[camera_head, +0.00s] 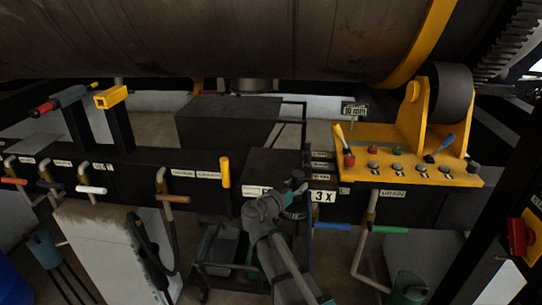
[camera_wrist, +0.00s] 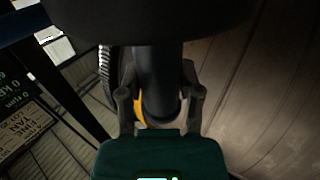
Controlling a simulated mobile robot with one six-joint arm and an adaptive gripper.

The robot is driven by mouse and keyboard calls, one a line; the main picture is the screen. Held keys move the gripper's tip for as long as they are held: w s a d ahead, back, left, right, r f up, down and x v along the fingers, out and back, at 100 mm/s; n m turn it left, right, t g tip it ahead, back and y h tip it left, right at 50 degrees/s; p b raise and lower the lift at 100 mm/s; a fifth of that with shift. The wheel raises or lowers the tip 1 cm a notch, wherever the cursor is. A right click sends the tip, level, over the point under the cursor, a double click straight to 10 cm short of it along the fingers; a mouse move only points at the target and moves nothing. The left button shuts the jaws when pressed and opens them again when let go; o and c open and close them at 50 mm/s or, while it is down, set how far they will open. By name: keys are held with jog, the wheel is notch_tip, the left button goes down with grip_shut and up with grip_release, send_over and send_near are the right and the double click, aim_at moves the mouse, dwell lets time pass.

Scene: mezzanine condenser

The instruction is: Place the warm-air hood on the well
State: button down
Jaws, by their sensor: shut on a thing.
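In the wrist view, my gripper (camera_wrist: 158,88) is shut on the dark upright neck of what looks like the warm-air hood (camera_wrist: 158,65). A finger lies on each side of the neck, and a wide black mass fills the top of the view above it. A yellow edge shows behind the left finger. In the head view, my grey arm rises in the lower middle; I cannot make out the gripper's fingers or the hood there. I cannot tell the well for sure in either view.
A large brown drum (camera_head: 220,38) with a yellow ring hangs across the top. A yellow control panel (camera_head: 415,165) with knobs stands right. A black bench (camera_head: 140,165) with coloured valve handles runs left. A small sign (camera_head: 322,196) reads "3 X". A wheeled cart (camera_head: 222,250) stands below.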

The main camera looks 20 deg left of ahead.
jog(key=a+r+n+y+p, duration=0.2)
jog(key=a+r+y+p, duration=0.2)
jog(key=r+p, duration=0.3)
jog(key=s+a+r+n+t+y+p, duration=0.1)
jog(key=a+r+n+y+p, duration=0.2)
jog(key=a+r+p, duration=0.4)
notch_tip(320, 180, up, 2)
jog(key=shift+r+y+p, duration=0.1)
jog(key=shift+y+p, duration=0.25)
jog(key=shift+y, duration=0.35)
jog(key=w+a+f+b, duration=0.2)
jog(key=w+f+b, duration=0.7)
jog(key=w, duration=0.4)
jog(key=shift+a+f, duration=0.15)
jog(key=shift+a, duration=0.1)
jog(key=shift+s, duration=0.1)
jog(key=shift+w+a+f+b, duration=0.1)
jog(key=shift+w+f+b, duration=0.15)
jog(key=shift+f+b, duration=0.8)
jog(key=shift+w+f+b, duration=0.2)
jog(key=shift+f+b, duration=0.75)
jog(key=shift+b, duration=0.05)
